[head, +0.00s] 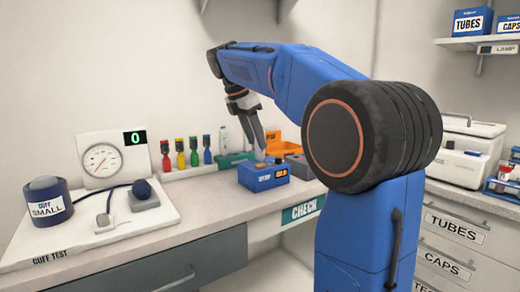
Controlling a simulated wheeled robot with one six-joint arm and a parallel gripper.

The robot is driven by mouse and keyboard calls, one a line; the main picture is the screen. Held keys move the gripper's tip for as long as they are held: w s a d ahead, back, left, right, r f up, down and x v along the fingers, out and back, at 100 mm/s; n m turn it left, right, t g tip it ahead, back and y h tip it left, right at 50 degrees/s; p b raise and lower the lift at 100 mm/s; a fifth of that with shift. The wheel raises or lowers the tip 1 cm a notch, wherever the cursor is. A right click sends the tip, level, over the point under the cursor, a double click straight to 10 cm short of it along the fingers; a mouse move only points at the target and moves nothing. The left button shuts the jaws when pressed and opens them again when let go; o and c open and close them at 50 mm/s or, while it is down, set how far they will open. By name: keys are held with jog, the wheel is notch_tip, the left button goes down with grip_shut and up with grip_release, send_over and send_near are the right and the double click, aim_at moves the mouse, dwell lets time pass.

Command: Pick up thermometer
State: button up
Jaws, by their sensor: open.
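My gripper (259,146) hangs down over the counter in the head view, with its dark fingers pointing down. Its fingertips are just above or at the top of a small blue box (255,182) with an orange display on its front. The fingers overlap in this view, and I see nothing clearly held between them. No thing is clearly labelled as a thermometer. The blue box may be it or its holder; I cannot tell which. A small pale part shows at the top of the box by the fingertips. I cannot tell whether the fingers touch it.
Orange (285,148), green (233,160) and grey bins stand close behind the blue box. Several coloured bottles (194,151) line the wall. A cuff test board (140,224) with a gauge (102,160) fills the left. Bare counter (215,207) lies in front of the box.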

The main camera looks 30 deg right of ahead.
aim_at(260, 160)
jog(key=shift+x, duration=2.25)
jog(key=shift+s+a, duration=0.1)
jog(key=shift+a, duration=0.05)
grip_shut()
jog(key=shift+r, duration=7.5)
